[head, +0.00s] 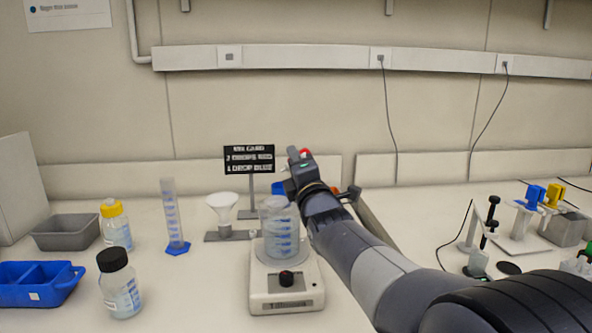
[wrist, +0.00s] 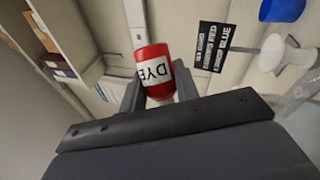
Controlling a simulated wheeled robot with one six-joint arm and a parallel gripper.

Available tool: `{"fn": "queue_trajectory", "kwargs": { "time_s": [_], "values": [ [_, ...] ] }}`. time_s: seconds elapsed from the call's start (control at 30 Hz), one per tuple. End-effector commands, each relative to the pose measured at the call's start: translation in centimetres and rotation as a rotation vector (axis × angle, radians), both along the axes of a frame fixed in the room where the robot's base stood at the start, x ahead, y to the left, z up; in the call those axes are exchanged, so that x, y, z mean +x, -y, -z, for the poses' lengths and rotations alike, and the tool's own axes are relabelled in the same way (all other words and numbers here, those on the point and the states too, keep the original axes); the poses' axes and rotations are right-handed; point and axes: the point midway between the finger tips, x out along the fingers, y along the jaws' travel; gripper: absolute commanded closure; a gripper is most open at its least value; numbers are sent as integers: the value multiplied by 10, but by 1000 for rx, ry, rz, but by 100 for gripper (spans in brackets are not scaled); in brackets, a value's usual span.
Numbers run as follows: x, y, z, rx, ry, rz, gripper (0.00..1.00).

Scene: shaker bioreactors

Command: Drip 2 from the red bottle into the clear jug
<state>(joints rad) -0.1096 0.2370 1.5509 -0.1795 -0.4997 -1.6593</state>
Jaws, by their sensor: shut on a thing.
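The red bottle (wrist: 153,72) with a white DYE label is between the fingers of my gripper (wrist: 160,92) in the wrist view. My gripper is shut on it. In the head view my gripper (head: 299,172) hides most of the bottle, and only a bit of red (head: 304,152) shows. The clear jug (head: 281,232) has blue markings and stands upright on a white stirrer plate (head: 287,285). My gripper is above the jug and slightly to its right, apart from it. The bottle's exact tilt and its tip are hard to tell, and no drop is visible.
A black card (head: 249,158) stands behind the jug. Left are a white funnel (head: 222,205) on a stand, a measuring cylinder (head: 172,215), a yellow-capped bottle (head: 117,228), a black-capped bottle (head: 119,285), a grey tray (head: 66,236) and a blue bin (head: 35,287). A gap separates the right bench.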

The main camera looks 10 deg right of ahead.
Motion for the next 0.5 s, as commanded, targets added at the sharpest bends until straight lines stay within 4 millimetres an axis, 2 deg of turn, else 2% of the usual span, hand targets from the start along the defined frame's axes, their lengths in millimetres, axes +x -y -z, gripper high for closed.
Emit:
{"fn": "queue_trajectory", "kwargs": {
  "time_s": [0.5],
  "values": [
    [-1,-1,-2,-101,60,2,89]
  ]
}}
